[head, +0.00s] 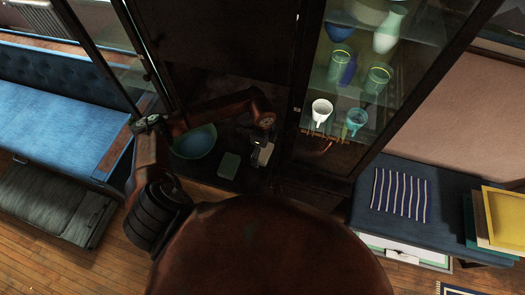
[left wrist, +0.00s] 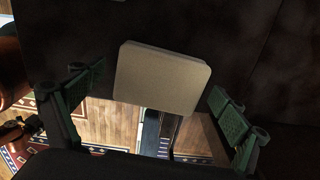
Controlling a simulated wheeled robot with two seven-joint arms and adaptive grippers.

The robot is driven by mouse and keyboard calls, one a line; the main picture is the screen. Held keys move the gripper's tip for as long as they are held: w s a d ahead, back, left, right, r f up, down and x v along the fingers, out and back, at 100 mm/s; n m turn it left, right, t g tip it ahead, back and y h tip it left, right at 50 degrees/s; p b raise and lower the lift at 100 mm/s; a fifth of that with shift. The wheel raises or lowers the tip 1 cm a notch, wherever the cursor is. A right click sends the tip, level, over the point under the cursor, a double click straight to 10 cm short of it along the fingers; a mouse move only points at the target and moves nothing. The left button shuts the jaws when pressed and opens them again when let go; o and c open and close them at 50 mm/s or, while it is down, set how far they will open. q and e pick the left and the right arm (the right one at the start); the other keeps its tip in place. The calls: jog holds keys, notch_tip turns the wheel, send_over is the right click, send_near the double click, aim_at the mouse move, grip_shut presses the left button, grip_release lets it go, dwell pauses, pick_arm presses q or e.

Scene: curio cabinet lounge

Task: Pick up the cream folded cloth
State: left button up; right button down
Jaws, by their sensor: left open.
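The cream folded cloth (left wrist: 162,78) shows in the left wrist view as a pale, flat rectangle with rounded corners, slightly tilted, against a dark surface. My left gripper (left wrist: 157,84) is open, with one green-padded finger on each side of the cloth. I see a gap on each side, and no finger grips it. In the head view my left arm bends into the dark lower part of the cabinet, and the left gripper (head: 262,152) is small and dim there. A pale patch shows at the gripper, but I cannot tell cloth from gripper. My right gripper is not in view.
A teal bowl (head: 195,142) and a green box (head: 229,165) stand left of the gripper in the cabinet. Glass shelves at right hold a white mug (head: 321,111), a teal mug (head: 355,121) and glasses. A blue bench (head: 62,95) stands at left.

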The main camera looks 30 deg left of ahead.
pick_arm(q)
jog(key=shift+f, duration=0.1)
jog(key=shift+c, duration=0.5)
jog(key=c, duration=1.2)
jog(key=shift+o, duration=0.2)
jog(key=shift+r+b, duration=0.55)
jog(key=shift+r, duration=0.05)
jog(key=s+r+b, duration=0.1)
jog(key=r, duration=0.1)
jog(key=s+a+r+b, duration=0.1)
jog(key=r, duration=0.1)
jog(key=s+a+r, duration=0.1)
jog(key=r, duration=0.1)
jog(key=shift+a+b, duration=0.15)
jog(key=shift+b, duration=0.25)
jog(key=s+a+r+b, duration=0.3)
jog(key=s+a+r, duration=0.2)
jog(key=s, duration=0.3)
jog(key=shift+s+a+r, duration=0.25)
jog(key=shift+s+r, duration=0.05)
jog(key=shift+r, duration=0.15)
